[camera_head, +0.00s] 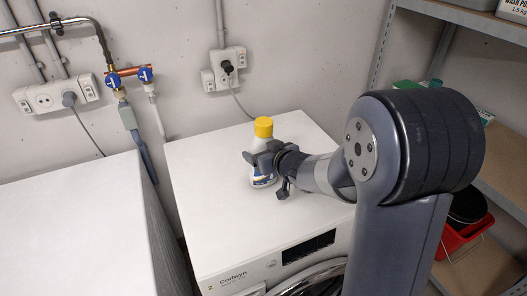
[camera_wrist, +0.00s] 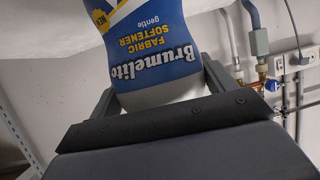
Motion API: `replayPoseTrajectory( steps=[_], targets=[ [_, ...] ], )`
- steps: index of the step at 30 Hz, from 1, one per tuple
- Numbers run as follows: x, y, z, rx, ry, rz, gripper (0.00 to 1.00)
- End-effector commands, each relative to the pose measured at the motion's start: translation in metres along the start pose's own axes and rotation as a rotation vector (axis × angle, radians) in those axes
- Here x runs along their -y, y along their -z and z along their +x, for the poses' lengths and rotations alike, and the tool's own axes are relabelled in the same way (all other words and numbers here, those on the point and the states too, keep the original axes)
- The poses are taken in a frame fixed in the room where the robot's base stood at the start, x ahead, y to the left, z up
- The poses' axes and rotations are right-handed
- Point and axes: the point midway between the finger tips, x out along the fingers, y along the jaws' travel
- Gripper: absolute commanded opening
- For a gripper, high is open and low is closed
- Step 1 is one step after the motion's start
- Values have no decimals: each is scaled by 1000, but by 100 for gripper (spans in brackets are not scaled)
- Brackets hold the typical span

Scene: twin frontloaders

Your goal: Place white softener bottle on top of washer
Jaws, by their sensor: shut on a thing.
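The white softener bottle (camera_head: 262,178) has a yellow cap and a blue label; it is upright at the top of the washer in the head view. My gripper (camera_head: 268,160) is shut around the bottle's upper body. In the wrist view the bottle (camera_wrist: 150,45) appears upside down, its label reading "Brumelito fabric softener gentle", between the two fingers of my gripper (camera_wrist: 158,90). The washer (camera_head: 215,190) has a flat white top, and its control panel faces the front. I cannot tell whether the bottle's base touches the top.
A second white machine (camera_head: 70,225) stands to the left, with a narrow gap between the two. Pipes with blue valves (camera_head: 128,77) and sockets (camera_head: 222,68) are on the wall behind. A metal shelf (camera_head: 465,20) and a red bin (camera_head: 462,232) are at the right. The washer's top is otherwise clear.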

Motion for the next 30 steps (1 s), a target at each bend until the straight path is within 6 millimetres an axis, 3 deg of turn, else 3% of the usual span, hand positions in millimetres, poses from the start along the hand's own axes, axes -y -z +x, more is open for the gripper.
replayPoseTrajectory(
  steps=[1,2,8,20,30],
  targets=[
    [0,-1,1,-5,0,0,28],
    [0,-2,1,0,0,0,81],
    [0,-1,0,1,0,0,98],
    [0,3,-7,-1,-1,0,100],
    [-1,4,-70,-1,-3,0,100]
  ],
)
